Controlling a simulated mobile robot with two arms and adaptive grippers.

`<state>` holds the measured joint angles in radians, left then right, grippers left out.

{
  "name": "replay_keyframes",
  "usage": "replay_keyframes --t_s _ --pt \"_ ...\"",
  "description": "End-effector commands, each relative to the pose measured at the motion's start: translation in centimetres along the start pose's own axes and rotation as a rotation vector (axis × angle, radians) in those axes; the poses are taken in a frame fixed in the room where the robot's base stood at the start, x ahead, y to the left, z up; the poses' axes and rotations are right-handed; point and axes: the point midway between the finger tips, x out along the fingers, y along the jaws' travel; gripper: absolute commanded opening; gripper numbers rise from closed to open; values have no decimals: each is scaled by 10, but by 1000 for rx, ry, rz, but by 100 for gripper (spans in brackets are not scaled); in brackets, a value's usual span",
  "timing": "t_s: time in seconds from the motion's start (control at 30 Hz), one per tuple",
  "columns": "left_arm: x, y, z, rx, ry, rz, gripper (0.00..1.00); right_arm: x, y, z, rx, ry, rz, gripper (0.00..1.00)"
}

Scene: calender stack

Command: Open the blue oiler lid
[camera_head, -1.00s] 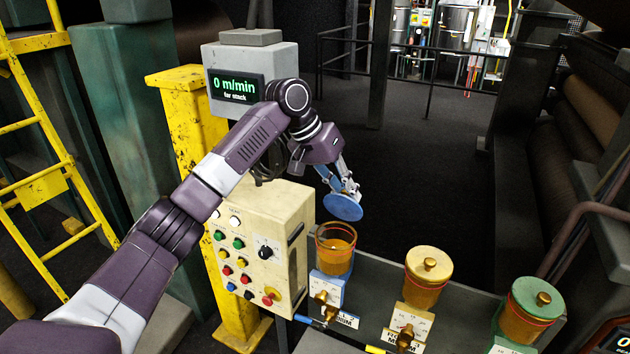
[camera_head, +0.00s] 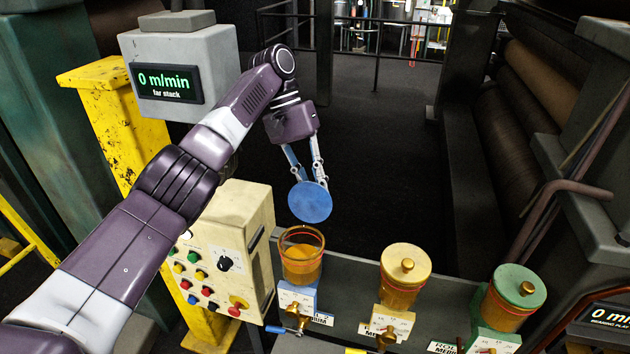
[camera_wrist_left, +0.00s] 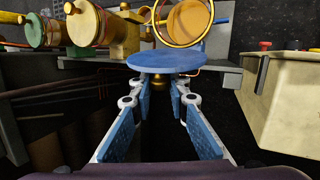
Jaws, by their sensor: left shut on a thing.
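The blue lid (camera_head: 310,203) is off its oiler and hangs in the air, its flat disc tilted toward the head camera. My left gripper (camera_head: 306,174) is shut on the lid's knob; in the left wrist view the brass knob (camera_wrist_left: 160,83) shows between the fingertips, with the lid's disc (camera_wrist_left: 165,61) beyond them. Just below the lid in the head view stands the uncovered oiler (camera_head: 302,267), a clear cup with amber oil and a red ring, on a blue base (camera_head: 297,297). The lid is apart from the cup. My right gripper is not in view.
A yellow-lidded oiler (camera_head: 404,270) and a green-lidded oiler (camera_head: 514,295) stand to the right on the same grey ledge (camera_head: 350,290). A cream button box (camera_head: 228,240) stands close on the left. Beyond the ledge the dark floor is open.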

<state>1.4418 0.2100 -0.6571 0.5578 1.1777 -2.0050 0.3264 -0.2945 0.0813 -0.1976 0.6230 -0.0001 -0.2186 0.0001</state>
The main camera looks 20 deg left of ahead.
Motion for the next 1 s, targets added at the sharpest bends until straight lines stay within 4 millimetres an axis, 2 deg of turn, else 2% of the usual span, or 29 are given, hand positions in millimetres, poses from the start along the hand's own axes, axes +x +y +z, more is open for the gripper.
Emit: replay_keyframes --t_s 0.47,0.5,0.63,1.0 --pt "3 -1 1 -7 -11 -1 0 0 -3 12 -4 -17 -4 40" --pt "3 -1 1 -7 -11 -1 19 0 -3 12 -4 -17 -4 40" --pt "3 -1 1 -6 -11 -1 32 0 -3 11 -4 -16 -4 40" --pt "2 -1 2 -5 -10 0 32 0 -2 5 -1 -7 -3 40"
